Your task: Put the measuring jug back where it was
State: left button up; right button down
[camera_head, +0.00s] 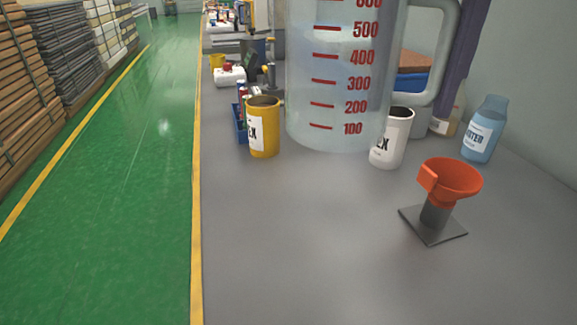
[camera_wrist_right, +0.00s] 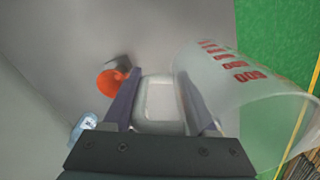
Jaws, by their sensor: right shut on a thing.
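The measuring jug (camera_head: 335,90) is large, clear and pale, with red marks from 100 upward. It looks upright in the head view, which cuts off its top. It appears held in the air above the grey worktop (camera_head: 300,240). My right gripper (camera_head: 457,60) is shut on the jug's handle (camera_wrist_right: 160,105), at the right side of the jug. In the right wrist view the two fingers (camera_wrist_right: 160,112) lie on either side of the handle, and the jug body (camera_wrist_right: 235,105) is to the right. My left gripper is not in view.
A yellow mug (camera_head: 264,130) and a white mug (camera_head: 392,145) stand near the jug's base. An orange funnel cup (camera_head: 452,178) on a grey stand and a blue bottle (camera_head: 485,130) are at right. The front worktop is clear. Several items stand behind.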

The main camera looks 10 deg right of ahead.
notch_tip(320, 180, down, 21)
jog(key=b, duration=0.5)
jog(key=shift+d+r, duration=0.1)
jog(key=shift+r, duration=0.1)
jog(key=shift+c, duration=1)
grip_release()
jog(key=shift+f, duration=0.1)
notch_tip(320, 180, up, 12)
jog(key=p, duration=0.2)
jog(key=shift+r+p, duration=0.2)
jog(key=shift+p, duration=0.1)
